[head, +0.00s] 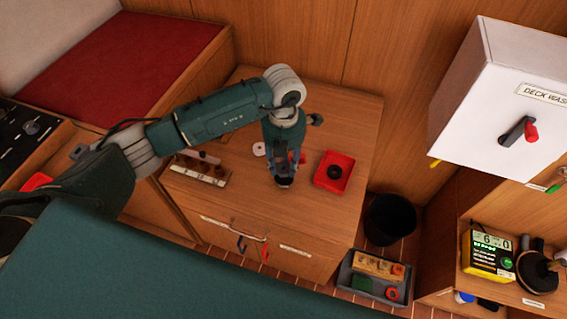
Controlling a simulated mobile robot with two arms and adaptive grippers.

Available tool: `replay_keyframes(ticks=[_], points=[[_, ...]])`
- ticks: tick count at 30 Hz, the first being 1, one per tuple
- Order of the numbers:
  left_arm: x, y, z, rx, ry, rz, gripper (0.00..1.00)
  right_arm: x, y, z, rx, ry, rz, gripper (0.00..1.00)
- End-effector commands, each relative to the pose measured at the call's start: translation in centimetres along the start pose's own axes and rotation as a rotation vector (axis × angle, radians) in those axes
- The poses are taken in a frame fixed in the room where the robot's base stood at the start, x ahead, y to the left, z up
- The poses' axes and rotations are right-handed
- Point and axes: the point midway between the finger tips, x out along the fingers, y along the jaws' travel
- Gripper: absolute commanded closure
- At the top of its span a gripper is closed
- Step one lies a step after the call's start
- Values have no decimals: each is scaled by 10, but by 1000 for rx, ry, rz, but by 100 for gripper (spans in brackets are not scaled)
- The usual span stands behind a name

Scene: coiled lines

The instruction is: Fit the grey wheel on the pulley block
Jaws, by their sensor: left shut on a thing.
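My left gripper (284,176) points down over the wooden cabinet top, shut on a small dark thing (284,183) at its fingertips; the fingers hide much of it, and I cannot tell what it is. A pale grey disc with a hole (259,149), perhaps the grey wheel, lies just left of the gripper. A small red part (301,157) shows partly behind the gripper. I cannot clearly make out the pulley block. My right gripper is not in view.
On the cabinet top (340,120), a red tray (320,181) with a black ring (334,172) stands right of the gripper. A wooden rack (190,175) stands at left. A black bin (390,218) and a grey crate (349,283) are on the floor. The back of the top is clear.

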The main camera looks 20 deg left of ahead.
Motion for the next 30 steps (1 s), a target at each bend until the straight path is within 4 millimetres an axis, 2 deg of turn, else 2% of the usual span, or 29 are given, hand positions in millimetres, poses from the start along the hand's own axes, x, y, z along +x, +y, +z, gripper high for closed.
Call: replay_keyframes(ticks=[30], points=[[2,1,-1,0,0,0,89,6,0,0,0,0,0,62]])
